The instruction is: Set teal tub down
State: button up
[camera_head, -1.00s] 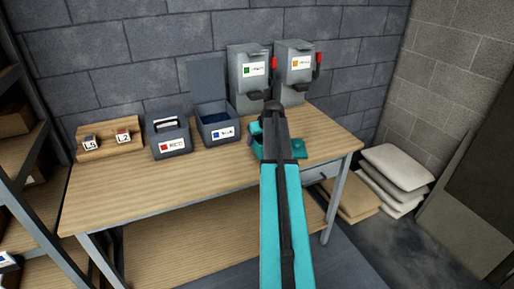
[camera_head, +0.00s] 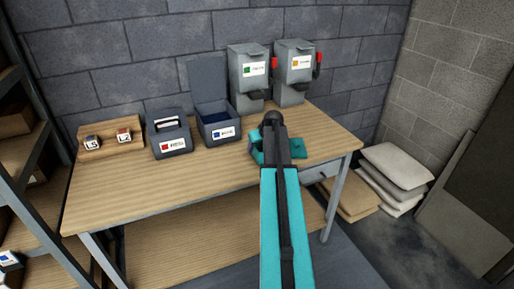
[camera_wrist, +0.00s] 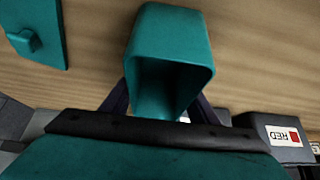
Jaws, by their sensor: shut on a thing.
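The teal tub (camera_wrist: 172,45) is a hollow, tapered box. In the wrist view it sits between the dark fingers of my gripper (camera_wrist: 161,106), which is shut on it. In the head view only part of the tub (camera_head: 257,151) shows at the left of my arm, over the right part of the wooden workbench (camera_head: 210,178); my arm hides the rest and the fingers. I cannot tell whether the tub touches the bench top. A flat teal lid with a knob (camera_wrist: 38,35) lies on the bench beside it, right of my arm in the head view (camera_head: 297,150).
A closed grey box with a red label (camera_head: 170,136) and an open grey box with a blue label (camera_head: 218,127) stand left of the tub. Two grey dispensers (camera_head: 249,75) (camera_head: 293,70) stand behind. The bench's front left is clear.

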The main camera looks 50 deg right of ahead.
jog(key=o, duration=1.6)
jog(key=shift+r, duration=0.2)
jog(key=b+v, duration=0.2)
jog(key=v, duration=0.9)
jog(key=shift+s+r, duration=0.2)
jog(key=shift+r, duration=0.15)
jog(key=shift+a, duration=0.1)
jog(key=shift+s, duration=0.2)
